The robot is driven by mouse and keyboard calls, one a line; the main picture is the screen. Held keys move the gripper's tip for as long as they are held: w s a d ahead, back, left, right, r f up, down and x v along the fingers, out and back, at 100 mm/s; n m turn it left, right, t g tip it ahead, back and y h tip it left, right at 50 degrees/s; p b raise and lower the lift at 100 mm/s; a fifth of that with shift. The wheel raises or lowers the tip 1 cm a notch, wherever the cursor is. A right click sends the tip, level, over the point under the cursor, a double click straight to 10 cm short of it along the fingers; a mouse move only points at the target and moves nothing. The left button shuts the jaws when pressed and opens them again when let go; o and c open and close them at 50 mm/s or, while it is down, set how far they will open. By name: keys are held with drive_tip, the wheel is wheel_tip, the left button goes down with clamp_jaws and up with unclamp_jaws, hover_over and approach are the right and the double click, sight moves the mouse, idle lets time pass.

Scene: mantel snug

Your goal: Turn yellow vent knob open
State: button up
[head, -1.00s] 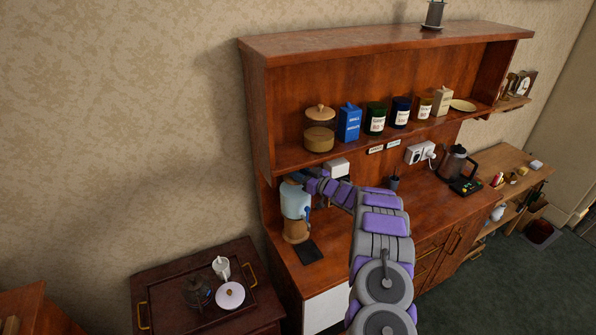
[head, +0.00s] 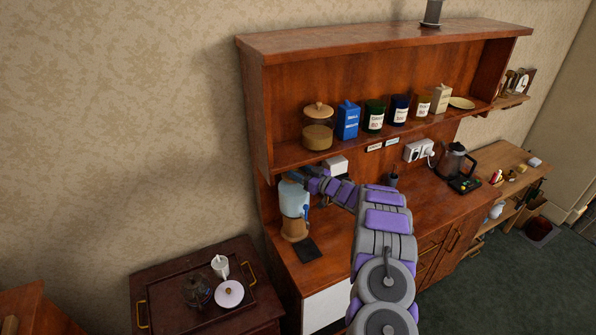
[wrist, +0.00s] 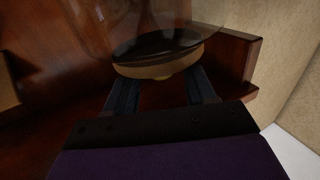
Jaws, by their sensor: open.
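A pale-blue tank (head: 294,199) stands on a tan base (head: 294,229) at the left end of the counter. My gripper (head: 288,178) is at the tank's top and hides part of it. The wrist view shows my open gripper (wrist: 163,88), its two dark fingers apart with nothing held. Just beyond and between the fingertips is a dull yellow round part (wrist: 160,70) with a small stub, against a clear curved vessel (wrist: 155,25). I cannot tell whether the stub is the vent knob, or whether the fingers touch it. No yellow knob shows clearly in the head view.
A dark mat (head: 306,250) lies in front of the tank. A tray table (head: 205,290) stands at lower left.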

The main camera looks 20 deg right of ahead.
drive_tip(key=b+v, duration=0.1)
drive_tip(key=v, duration=1.5)
drive_tip(key=shift+d, duration=0.3)
